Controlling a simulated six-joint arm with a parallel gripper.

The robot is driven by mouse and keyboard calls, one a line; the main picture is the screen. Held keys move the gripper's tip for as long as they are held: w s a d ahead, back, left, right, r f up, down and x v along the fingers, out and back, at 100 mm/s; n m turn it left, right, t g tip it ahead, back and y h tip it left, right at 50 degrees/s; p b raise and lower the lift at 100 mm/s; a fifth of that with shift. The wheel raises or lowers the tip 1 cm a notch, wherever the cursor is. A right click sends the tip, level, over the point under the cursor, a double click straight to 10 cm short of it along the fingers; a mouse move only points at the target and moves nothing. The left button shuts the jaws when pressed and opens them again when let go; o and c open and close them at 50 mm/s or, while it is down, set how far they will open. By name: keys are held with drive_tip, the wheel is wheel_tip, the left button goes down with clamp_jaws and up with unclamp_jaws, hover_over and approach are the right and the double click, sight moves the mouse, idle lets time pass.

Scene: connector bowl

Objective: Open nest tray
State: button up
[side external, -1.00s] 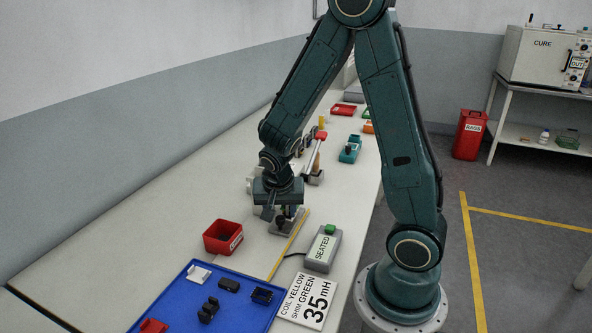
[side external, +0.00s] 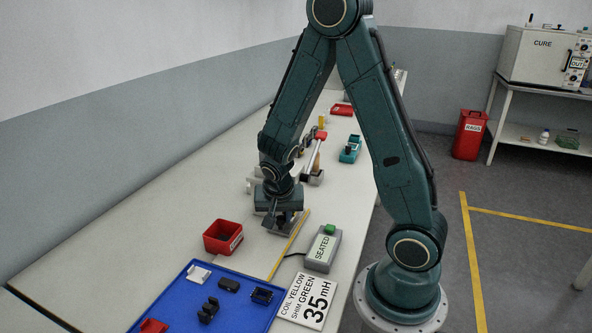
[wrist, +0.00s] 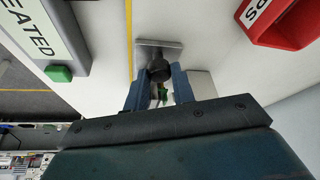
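The nest tray shows in the wrist view as a grey metal plate (wrist: 174,44) with a round black knob (wrist: 159,70) near its front. My gripper (wrist: 160,72) has one blue finger on each side of the knob. The fingertips are very close to the knob; whether they touch it is not clear. In the side view my gripper (side external: 284,216) is low over the tray, beside the yellow line, and mostly hides the tray. A small green piece (wrist: 162,92) shows between the fingers, behind the knob.
A grey SEATED box (side external: 322,248) with a green button stands at the front right of the tray. A red bin (side external: 222,237) is at the front left. A blue tray (side external: 232,300) with connector parts and a 35 mH card (side external: 307,301) lie nearer the camera.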

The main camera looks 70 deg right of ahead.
drive_tip(key=shift+a, duration=0.1)
clamp_jaws()
drive_tip(key=shift+a, duration=6.75)
drive_tip(key=o, duration=1)
unclamp_jaws()
drive_tip(key=shift+r, duration=0.15)
drive_tip(key=v, duration=1.3)
drive_tip(key=shift+r, duration=0.25)
